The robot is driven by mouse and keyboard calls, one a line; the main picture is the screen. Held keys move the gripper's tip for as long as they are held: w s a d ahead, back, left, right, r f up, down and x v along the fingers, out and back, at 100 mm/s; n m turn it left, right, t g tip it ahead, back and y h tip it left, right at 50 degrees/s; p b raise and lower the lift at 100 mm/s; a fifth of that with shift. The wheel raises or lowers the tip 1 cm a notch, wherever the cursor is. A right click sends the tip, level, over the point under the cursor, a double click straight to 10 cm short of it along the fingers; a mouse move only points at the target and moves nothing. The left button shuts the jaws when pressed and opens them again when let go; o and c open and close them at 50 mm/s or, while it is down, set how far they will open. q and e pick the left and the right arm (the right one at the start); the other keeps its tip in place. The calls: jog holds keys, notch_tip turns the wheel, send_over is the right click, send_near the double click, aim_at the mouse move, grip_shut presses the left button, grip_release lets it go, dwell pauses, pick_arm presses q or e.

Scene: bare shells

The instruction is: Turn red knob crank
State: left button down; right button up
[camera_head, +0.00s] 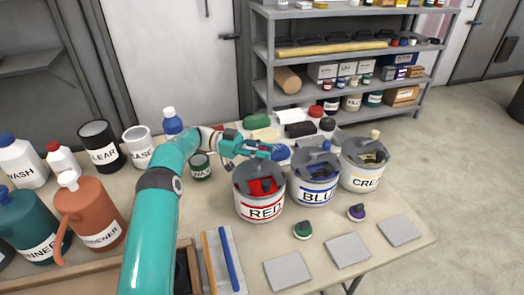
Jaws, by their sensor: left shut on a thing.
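The paint can labelled RED (260,209) stands on the table, with a grey top part and red paint showing inside. My left gripper (272,152) reaches in from the left just above this can's back rim. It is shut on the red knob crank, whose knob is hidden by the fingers. The can labelled CREAM (362,181) stands further right, with a cream knob (375,134) standing up. My right gripper is not in view.
Grey squares (288,271) lie along the table's front edge, near a green-lidded (303,230) and a purple-lidded pot (357,212). Bottles and an orange jug (93,212) crowd the left. A dark green can (200,167) stands beside my left arm. Shelves (345,100) stand behind.

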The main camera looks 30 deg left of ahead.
aim_at(263, 148)
pick_arm(q)
jog(key=shift+r, duration=0.1)
jog(key=c, duration=0.9)
grip_release()
jog(key=shift+c, duration=0.2)
notch_tip(263, 148, up, 10)
jog(key=shift+w+f, duration=0.1)
